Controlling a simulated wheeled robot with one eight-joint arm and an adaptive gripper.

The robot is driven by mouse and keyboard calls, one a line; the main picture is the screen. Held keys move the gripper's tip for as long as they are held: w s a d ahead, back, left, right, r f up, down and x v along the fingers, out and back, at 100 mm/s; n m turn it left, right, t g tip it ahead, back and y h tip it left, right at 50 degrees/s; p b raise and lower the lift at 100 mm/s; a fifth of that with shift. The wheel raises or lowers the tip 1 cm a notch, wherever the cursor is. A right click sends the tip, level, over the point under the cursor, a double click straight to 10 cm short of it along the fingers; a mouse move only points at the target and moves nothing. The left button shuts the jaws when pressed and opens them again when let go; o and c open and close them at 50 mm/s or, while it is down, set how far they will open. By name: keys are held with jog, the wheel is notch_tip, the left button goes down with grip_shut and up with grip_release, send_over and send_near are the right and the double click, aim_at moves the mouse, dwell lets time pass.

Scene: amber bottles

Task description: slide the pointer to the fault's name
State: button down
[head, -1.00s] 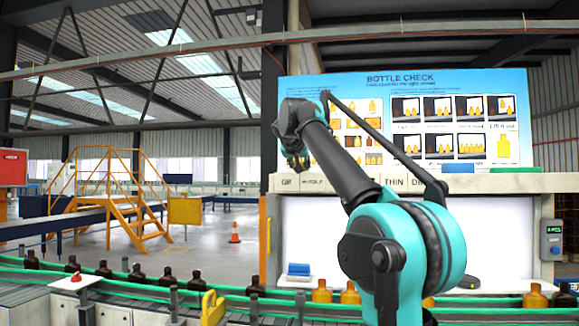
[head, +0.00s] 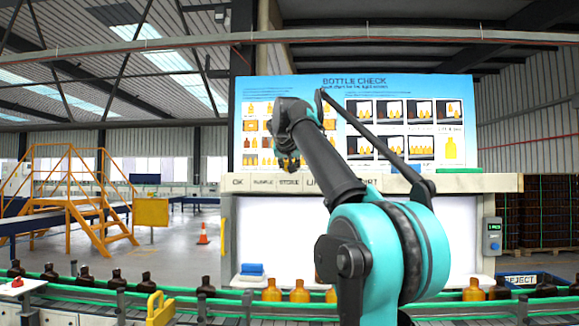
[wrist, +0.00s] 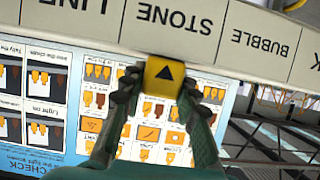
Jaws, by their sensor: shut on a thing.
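The pointer (wrist: 163,76) is a yellow block with a black triangle, seen in the wrist view against the lower edge of the label strip (wrist: 245,62). Its triangle points at the STONE label, towards the LINE side of it. My gripper (wrist: 158,92) has its two dark fingers shut on the pointer's sides. In that upside-down view LINE lies left of STONE, and BUBBLE and OK lie right. In the head view my gripper (head: 290,165) is just above STONE on the strip (head: 450,183); the pointer cannot be made out there, and my arm covers some labels.
The blue BOTTLE CHECK board (head: 400,82) stands behind the strip, with pictures of bottles. Below is a white lit panel (head: 285,235). A conveyor with amber bottles (head: 300,291) runs across the front. A blue REJECT bin (head: 535,279) is at right.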

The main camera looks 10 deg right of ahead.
jog(key=c, duration=1.1)
grip_release()
jog(key=v, duration=1.2)
